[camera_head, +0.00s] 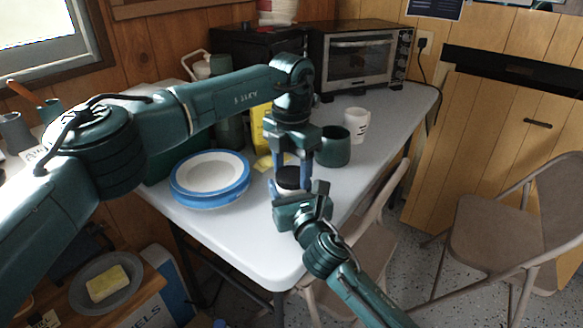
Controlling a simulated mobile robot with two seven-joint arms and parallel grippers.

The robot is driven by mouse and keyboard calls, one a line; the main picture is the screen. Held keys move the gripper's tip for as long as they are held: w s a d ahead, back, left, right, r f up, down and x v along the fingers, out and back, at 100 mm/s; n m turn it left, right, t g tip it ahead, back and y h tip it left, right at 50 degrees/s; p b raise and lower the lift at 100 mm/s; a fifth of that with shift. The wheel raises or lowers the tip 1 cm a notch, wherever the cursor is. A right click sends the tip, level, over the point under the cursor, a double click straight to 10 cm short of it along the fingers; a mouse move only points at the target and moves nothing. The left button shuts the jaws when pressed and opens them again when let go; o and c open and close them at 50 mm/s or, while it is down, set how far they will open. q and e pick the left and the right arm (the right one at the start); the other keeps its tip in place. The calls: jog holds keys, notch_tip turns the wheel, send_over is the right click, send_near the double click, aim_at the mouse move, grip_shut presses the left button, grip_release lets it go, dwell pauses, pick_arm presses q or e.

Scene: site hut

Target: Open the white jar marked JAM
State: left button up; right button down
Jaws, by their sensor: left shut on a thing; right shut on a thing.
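A small white jar (286,187) with a dark lid (289,173) is at the near right part of the white table (240,240). Its marking is not readable from here. My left gripper (293,165) comes down from above and is shut on the lid. My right gripper (299,189) comes from the front right and is shut on the jar's body. The grippers hide much of the jar, and I cannot tell whether its base touches the table or whether the lid is loose.
A dark green mug (335,148) stands close behind the jar, with a white cup (357,124) beyond it. Stacked blue-rimmed plates (185,198) lie to the left. A yellow box (258,135) and a toaster oven (360,55) stand farther back. A folding chair (375,210) is at the right edge.

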pick_arm(q)
jog(key=n, duration=1.9)
jog(key=shift+r+n, duration=0.1)
jog(key=shift+n, duration=0.3)
jog(key=n, duration=0.4)
jog(key=shift+r, duration=0.1)
jog(key=shift+r, duration=1)
